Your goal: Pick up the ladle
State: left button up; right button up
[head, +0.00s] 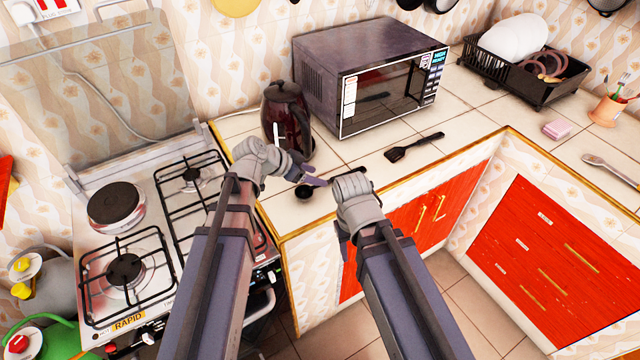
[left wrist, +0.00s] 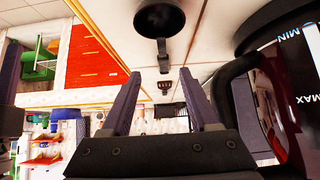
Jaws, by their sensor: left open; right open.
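The black ladle (head: 304,191) lies on the tiled counter near its front edge, its handle largely hidden by my grippers in the head view. In the left wrist view the ladle's round bowl (left wrist: 160,18) is at the top, with its handle running down toward the gap between the fingers. My left gripper (head: 316,179) is open just above and beside the ladle; its spread fingers also show in the left wrist view (left wrist: 158,78), with nothing seen held. My right gripper (head: 344,243) is open, lower, at the counter's front edge; its fingertips are partly hidden.
A dark red kettle (head: 285,118) stands close behind my left gripper, with a microwave (head: 375,70) behind it. A black spatula (head: 415,147) lies to the right on the counter. The gas stove (head: 150,215) is at the left. Red drawers (head: 550,265) are at the right.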

aim_at(333, 179)
pick_arm(q)
jog(key=shift+b+x, duration=0.65)
jog(key=shift+x, duration=0.5)
jog(key=shift+w+f, duration=0.1)
jog(key=b+x, duration=0.3)
jog(key=x, duration=0.2)
jog(key=shift+w+d, duration=0.1)
jog(key=shift+w, duration=0.15)
grip_shut()
